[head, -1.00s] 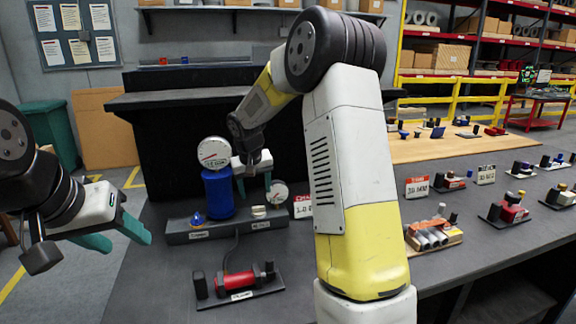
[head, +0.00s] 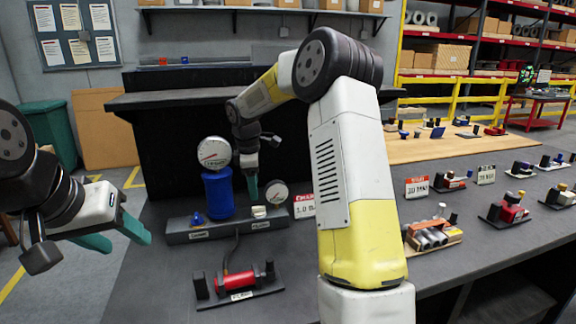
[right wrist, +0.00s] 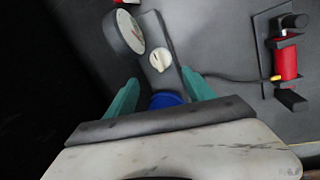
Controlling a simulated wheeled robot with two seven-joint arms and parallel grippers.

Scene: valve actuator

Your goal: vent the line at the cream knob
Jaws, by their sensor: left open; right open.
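The cream knob (head: 259,212) stands at the right end of a grey manifold block (head: 178,239). In the right wrist view the cream knob (right wrist: 160,60) lies ahead of my fingers, between their directions and apart from them. My right gripper (head: 251,188) is open and empty, above and just behind the knob in the head view; its teal fingers (right wrist: 160,92) spread widely in the wrist view. A small gauge (head: 276,193) is beside the knob. My left gripper (head: 122,236) is open and empty off the bench's left side.
A blue cylinder (head: 218,196) with a large gauge (head: 214,153) on top and a blue knob (head: 197,218) are on the manifold's left part. A red actuator (head: 237,281) lies in front, joined by a hose. Signs and several other fixtures stand right.

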